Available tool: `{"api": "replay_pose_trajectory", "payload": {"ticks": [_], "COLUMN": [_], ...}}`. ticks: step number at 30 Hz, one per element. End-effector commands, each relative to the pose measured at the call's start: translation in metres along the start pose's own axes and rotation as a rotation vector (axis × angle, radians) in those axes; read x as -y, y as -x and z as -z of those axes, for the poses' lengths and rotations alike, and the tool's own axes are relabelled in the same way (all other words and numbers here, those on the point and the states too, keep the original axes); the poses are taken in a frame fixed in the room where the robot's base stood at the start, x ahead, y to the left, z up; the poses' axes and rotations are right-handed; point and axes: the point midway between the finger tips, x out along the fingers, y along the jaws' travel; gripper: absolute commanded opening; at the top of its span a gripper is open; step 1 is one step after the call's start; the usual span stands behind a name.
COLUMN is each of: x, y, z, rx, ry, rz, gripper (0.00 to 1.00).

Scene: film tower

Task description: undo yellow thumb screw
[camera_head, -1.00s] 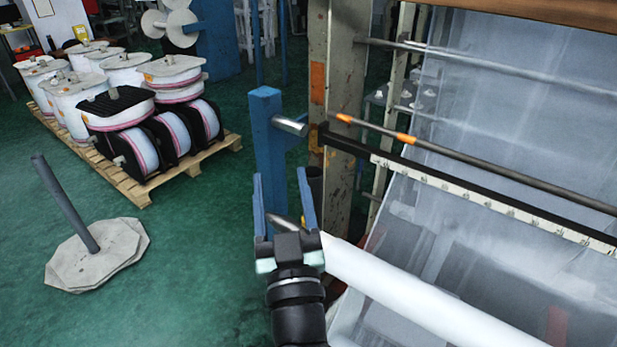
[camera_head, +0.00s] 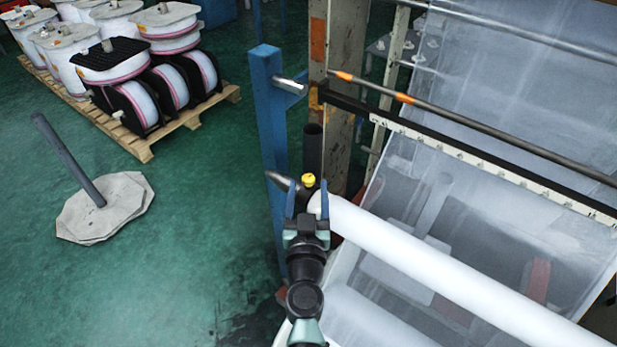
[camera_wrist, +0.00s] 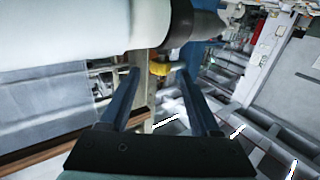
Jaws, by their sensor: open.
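The yellow thumb screw (camera_head: 308,180) sits at the left end of the white film roll (camera_head: 450,265), by the grey pointed shaft end (camera_head: 265,176). In the wrist view the yellow thumb screw (camera_wrist: 160,69) shows beneath the dark collar (camera_wrist: 190,25) at the roll's end, between and beyond my fingertips. My gripper (camera_head: 308,190) is open, its two blue fingers pointing toward the screw. It also shows in the wrist view (camera_wrist: 160,80) with nothing between the fingers. Whether a fingertip touches the screw or roll I cannot tell.
A blue post (camera_head: 270,120) stands just behind the shaft end. A dark upright tube (camera_head: 312,150) rises beyond the screw. Film sheeting (camera_head: 480,130) fills the right. A pallet (camera_head: 185,118) of spools and a grey rod stand (camera_head: 105,205) are on the open green floor.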

Motion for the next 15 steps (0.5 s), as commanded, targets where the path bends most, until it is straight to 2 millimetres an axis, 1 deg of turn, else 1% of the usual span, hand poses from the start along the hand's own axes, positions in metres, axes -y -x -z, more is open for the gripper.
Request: {"api": "replay_pose_trajectory", "payload": {"ticks": [1, 6, 10, 15], "x": [0.000, 0.000, 0.000, 0.000], "y": [-0.009, -0.029, -0.036, -0.039], "z": [-0.001, -0.001, -0.001, 0.000], "rx": [-0.002, -0.001, -0.001, 0.000], "ry": [0.000, 0.000, 0.000, 0.000], "rz": [0.000, 0.000, 0.000, 0.000], "gripper": [0.63, 0.63, 0.63, 0.63]}}
